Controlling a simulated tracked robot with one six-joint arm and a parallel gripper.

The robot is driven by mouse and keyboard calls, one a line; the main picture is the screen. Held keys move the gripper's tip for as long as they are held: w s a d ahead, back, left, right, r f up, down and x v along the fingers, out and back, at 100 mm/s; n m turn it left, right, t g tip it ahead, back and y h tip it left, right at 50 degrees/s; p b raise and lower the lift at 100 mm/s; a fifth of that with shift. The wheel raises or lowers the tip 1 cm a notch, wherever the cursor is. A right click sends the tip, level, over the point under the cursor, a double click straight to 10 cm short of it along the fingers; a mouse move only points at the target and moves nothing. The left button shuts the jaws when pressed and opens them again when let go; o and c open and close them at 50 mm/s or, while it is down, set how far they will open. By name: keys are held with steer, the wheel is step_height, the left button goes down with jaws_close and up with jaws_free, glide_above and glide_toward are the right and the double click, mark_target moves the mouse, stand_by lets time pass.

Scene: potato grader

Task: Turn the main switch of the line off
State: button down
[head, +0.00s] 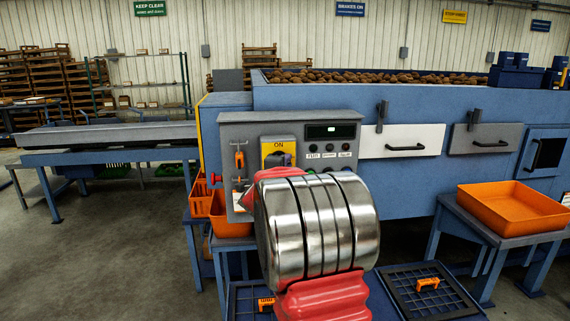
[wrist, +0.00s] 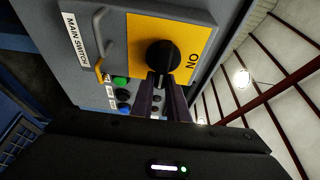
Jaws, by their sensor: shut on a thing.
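The main switch is a round black knob (wrist: 161,54) on a yellow plate (wrist: 200,25) in the wrist view, beside a MAIN SWITCH label (wrist: 75,38). The word ON is printed on the plate. In the head view the yellow plate (head: 268,147) is on the grey control panel (head: 230,128), with ON above; my arm hides most of the knob there. My gripper (wrist: 161,84) is shut on the knob's grip, one dark purple finger on each side. I cannot tell exactly which mark the knob points to.
A padlock-like orange item (head: 239,157) hangs left of the plate. Green and dark buttons (wrist: 121,92) sit close to the knob, and a lit display (head: 330,131) is at right. An orange tray (head: 515,205) stands on the right bench.

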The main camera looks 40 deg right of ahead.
steer(key=shift+w, duration=0.15)
stand_by(0.3)
steer(key=c, duration=1.8)
jaws_free()
steer(key=shift+o, duration=0.4)
steer(key=shift+a+f, duration=0.15)
steer(key=shift+a, duration=0.15)
steer(key=v, duration=1.3)
steer(key=shift+s, duration=0.35)
